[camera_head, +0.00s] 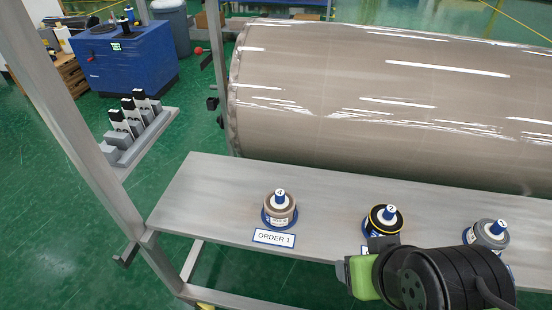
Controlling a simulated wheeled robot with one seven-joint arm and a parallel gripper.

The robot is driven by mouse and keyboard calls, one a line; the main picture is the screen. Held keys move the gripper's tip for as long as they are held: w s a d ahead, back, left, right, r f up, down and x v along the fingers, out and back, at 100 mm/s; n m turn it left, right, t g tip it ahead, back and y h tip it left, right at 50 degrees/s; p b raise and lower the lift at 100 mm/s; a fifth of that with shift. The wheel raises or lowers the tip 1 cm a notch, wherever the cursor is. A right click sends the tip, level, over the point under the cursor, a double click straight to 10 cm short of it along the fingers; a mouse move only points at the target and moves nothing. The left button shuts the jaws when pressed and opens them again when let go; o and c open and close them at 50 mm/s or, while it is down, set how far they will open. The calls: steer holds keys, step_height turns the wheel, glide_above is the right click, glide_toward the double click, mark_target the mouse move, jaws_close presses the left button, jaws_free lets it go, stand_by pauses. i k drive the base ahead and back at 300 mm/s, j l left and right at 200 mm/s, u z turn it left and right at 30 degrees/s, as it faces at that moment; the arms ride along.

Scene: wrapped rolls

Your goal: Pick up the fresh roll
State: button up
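Three small rolls sit on blue bases along the grey metal bench (215,195), each around a blue post with a white numbered top. The left roll (279,213) is beige-brown, behind a card reading "ORDER 1" (274,238). The middle roll (378,222) is black with a yellow ring. The right roll (488,237) is grey and partly hidden by my arm. I cannot tell which one is the fresh roll. My gripper (384,243) appears as a dark block at the near side of the middle roll. Its fingers do not show clearly, nor whether they touch anything.
A huge film-wrapped roll (370,100) lies behind the bench. A metal frame post (75,120) rises at left. A rack with several black-and-white items (135,130) stands beyond it, near a blue machine (125,58). The bench's left end is bare.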

mark_target(279, 206)
steer(key=j+u, duration=0.2)
steer(key=u, duration=0.2)
steer(key=i+j+u, duration=0.15)
steer(key=u, duration=0.25)
steer(key=i+j+u, duration=0.1)
steer(key=j+u, duration=0.15)
steer(key=u, duration=0.15)
